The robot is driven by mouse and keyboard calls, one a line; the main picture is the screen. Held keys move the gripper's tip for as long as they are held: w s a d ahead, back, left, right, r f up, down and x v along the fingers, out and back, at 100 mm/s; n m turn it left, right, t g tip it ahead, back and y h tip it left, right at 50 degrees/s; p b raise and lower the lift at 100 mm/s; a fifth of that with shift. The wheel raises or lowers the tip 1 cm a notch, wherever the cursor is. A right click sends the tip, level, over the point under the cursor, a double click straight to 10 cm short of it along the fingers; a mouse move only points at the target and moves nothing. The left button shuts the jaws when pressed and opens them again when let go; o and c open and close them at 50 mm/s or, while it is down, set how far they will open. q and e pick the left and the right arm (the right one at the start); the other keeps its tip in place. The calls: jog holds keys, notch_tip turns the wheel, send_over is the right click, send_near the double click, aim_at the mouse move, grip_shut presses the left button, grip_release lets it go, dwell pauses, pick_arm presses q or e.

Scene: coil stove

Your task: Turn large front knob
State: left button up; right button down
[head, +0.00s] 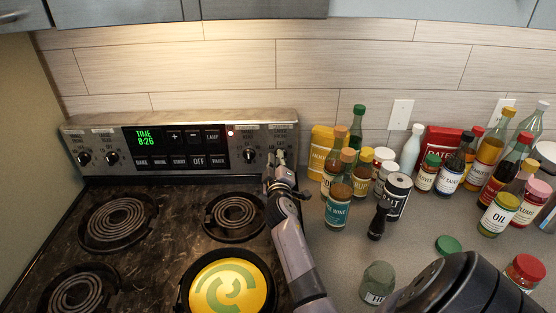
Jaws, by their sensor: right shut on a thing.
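The stove's control panel (190,143) stands upright along the back of the cooktop. Two black knobs sit at its left end, the outer one (83,158) and the inner one (112,158). Another knob (250,155) is right of the buttons. My right gripper (277,160) is at the panel's right end, shut on the rightmost knob, which its fingers mostly hide. The small labels above the knobs are too blurred to read, and I cannot tell how far the held knob is turned. My left gripper is not in view.
A yellow-green pan (231,285) sits on the front right burner. The other coils, such as the back left one (117,222), are bare. A red light (230,133) is lit.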

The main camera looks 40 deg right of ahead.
jog(key=shift+a, duration=0.1)
jog(key=c, duration=1.6)
grip_release()
jog(key=v, duration=0.7)
jog(key=shift+s, duration=0.15)
jog(key=shift+a, duration=0.15)
